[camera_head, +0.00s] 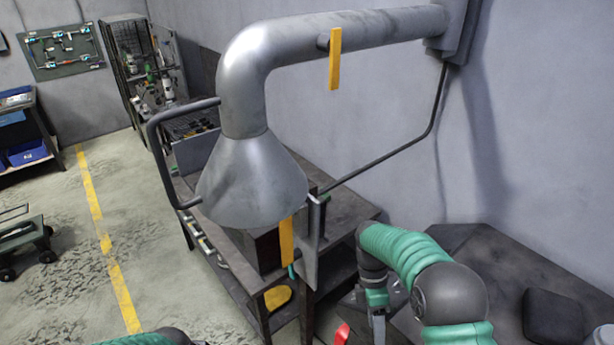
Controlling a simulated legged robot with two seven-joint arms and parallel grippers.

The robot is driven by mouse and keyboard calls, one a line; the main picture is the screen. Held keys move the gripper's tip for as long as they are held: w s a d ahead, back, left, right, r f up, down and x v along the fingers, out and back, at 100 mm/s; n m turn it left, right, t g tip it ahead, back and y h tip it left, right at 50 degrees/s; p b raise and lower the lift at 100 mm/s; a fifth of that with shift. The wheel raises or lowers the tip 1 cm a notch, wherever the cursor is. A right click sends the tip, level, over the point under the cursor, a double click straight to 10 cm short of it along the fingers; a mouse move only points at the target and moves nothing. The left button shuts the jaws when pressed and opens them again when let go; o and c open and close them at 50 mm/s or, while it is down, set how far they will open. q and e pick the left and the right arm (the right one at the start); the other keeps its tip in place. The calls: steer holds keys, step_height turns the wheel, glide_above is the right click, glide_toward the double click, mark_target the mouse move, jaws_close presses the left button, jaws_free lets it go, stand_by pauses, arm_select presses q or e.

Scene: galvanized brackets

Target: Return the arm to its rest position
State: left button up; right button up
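My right arm (400,245), with green sleeves and dark joints, comes in at the bottom right and bends over. Its end points down beside the dark workbench. The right gripper (379,328) shows only in part at the bottom edge as a narrow grey piece. Its fingertips cannot be made out, nor whether it holds anything. A small piece of green sleeve of my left arm (155,337) shows at the bottom edge. The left gripper is out of view.
A metal fume hood (255,180) on a wall pipe (380,27) hangs over a dark workbench (345,205). A yellow strip (286,242) hangs below the hood. A red object (342,334) is left of the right gripper. A dark surface (500,275) lies right. Open floor (60,170) lies left.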

steer(key=s+d+f+m+t+b, duration=0.1)
steer(key=s+f+m+t+b, duration=0.2)
steer(key=s+f+m+b, duration=0.2)
steer(key=s+d+f+m+t+y+b, duration=0.1)
steer(key=s+f+m+t+b, duration=0.3)
steer(key=s+m+b, duration=0.5)
steer(key=m, duration=0.4)
steer(key=shift+s+d+f+t, duration=0.3)
steer(key=shift+s+d+f, duration=0.05)
steer(key=shift+d, duration=0.05)
